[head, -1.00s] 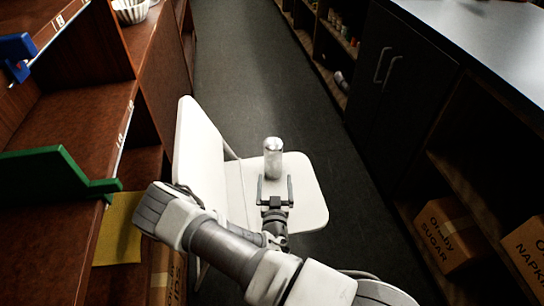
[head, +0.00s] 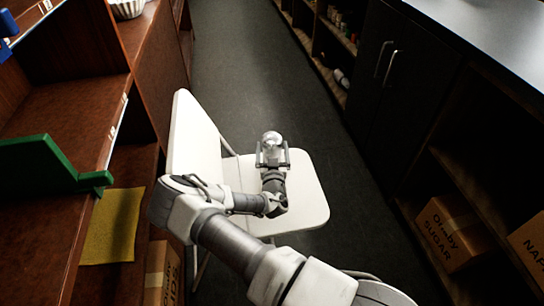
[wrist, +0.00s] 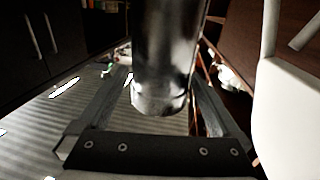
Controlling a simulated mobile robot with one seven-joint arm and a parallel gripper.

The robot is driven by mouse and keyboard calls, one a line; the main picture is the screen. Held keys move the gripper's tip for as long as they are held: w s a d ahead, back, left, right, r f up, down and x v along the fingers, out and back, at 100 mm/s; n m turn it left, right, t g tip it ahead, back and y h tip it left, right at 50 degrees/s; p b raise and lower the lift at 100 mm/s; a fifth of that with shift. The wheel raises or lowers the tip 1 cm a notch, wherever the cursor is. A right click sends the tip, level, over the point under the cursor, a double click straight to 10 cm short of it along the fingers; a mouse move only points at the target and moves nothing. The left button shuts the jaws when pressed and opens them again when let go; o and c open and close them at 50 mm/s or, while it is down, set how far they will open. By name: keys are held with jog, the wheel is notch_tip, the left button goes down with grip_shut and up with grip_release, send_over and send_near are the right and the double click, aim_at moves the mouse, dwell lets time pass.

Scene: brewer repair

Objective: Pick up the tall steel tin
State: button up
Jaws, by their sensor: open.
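The tall steel tin (head: 272,139) stands upright on the seat of a white folding chair (head: 305,205) in the head view. My gripper (head: 272,160) is open at the tin, with one finger on each side of it; it hides the tin's lower part in that view. In the wrist view the shiny tin (wrist: 165,60) rises between the two open fingers (wrist: 165,85). Gaps show between the tin and the fingers, so it does not look clamped.
The chair's backrest (head: 190,140) stands left of my arm. Brown shelves with a green bracket (head: 50,170) and a yellow sheet (head: 112,225) are at left. Dark cabinets and a sugar box (head: 452,230) are at right. The aisle floor (head: 255,70) beyond is clear.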

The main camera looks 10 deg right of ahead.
jog(key=w, duration=0.1)
jog(key=w+b, duration=0.1)
jog(key=w, duration=0.2)
jog(key=shift+w+d+r, duration=0.1)
jog(key=shift+w+d, duration=0.2)
jog(key=shift+c, duration=0.2)
grip_shut()
